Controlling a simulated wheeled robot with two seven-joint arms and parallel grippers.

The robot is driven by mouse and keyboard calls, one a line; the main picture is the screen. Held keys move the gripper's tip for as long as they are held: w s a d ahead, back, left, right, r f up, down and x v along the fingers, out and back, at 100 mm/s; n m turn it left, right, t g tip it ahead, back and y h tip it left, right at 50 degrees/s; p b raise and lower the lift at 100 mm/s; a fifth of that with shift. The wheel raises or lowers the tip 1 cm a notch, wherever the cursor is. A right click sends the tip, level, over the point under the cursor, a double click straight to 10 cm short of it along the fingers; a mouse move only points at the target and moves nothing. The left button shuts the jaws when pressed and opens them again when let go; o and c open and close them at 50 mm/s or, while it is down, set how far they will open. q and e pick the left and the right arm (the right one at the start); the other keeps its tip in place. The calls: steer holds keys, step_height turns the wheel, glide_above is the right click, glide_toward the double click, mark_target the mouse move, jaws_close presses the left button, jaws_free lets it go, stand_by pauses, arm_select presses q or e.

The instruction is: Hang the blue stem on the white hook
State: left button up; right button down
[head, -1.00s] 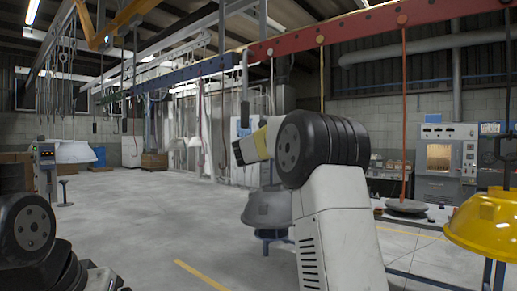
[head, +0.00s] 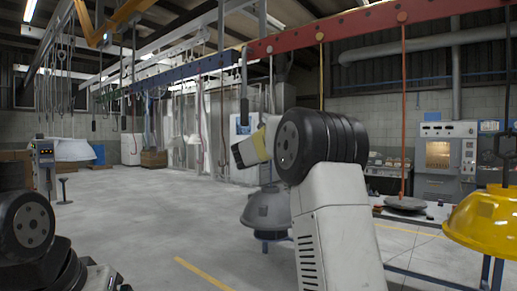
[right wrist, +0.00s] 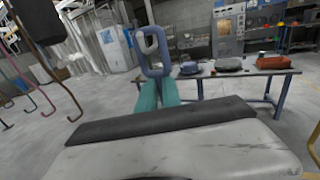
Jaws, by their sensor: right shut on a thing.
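The blue stem ends in an upright oblong loop (right wrist: 155,72) in the right wrist view. My right gripper (right wrist: 157,92) has teal fingers shut on it just below the loop. The rest of the stem is hidden. In the head view my right arm covers the gripper and stem, and a grey hood (head: 268,210) shows beside and partly behind the arm. I cannot tell which is the white hook. My left gripper is out of view.
A red and blue overhead rail (head: 300,43) crosses the head view. A yellow hood (head: 482,225) hangs at right. Open floor (head: 150,220) lies at left.

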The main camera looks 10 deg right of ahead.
steer(key=shift+f, duration=0.45)
stand_by(0.4)
